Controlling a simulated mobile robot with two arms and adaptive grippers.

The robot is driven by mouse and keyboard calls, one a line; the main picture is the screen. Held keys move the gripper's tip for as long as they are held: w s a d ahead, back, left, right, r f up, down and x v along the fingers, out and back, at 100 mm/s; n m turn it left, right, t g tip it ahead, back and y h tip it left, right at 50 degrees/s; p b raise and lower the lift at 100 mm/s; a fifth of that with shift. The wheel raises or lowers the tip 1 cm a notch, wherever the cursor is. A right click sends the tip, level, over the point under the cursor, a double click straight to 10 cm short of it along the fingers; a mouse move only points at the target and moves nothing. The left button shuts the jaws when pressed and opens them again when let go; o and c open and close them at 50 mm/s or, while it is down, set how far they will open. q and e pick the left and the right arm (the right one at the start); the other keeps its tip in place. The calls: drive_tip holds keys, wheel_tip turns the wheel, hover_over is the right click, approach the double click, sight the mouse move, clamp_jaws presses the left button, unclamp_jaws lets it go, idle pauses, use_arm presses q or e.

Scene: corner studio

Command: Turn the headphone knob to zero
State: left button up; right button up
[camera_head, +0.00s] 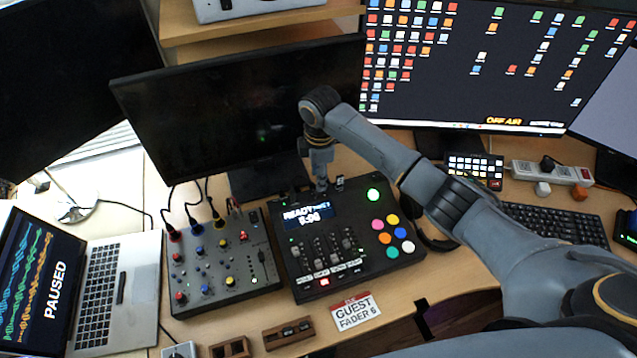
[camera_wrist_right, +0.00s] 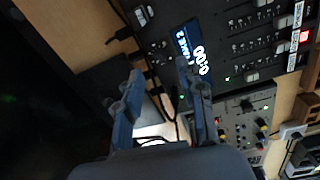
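A grey mixer (camera_head: 222,262) with several red, blue, yellow and white knobs stands left of a black console (camera_head: 352,243). I cannot read which knob is the headphone knob. My left gripper is in neither view.
A laptop (camera_head: 108,280) is at left. Small wooden blocks (camera_head: 288,333) and a "Guest fader 6" card (camera_head: 355,310) lie in front. A keyboard (camera_head: 550,224) is at right.

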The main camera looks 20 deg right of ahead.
wheel_tip(320, 180, down, 5)
drive_tip(key=shift+w+r, duration=0.1)
drive_tip(key=shift+w, duration=0.05)
clamp_jaws()
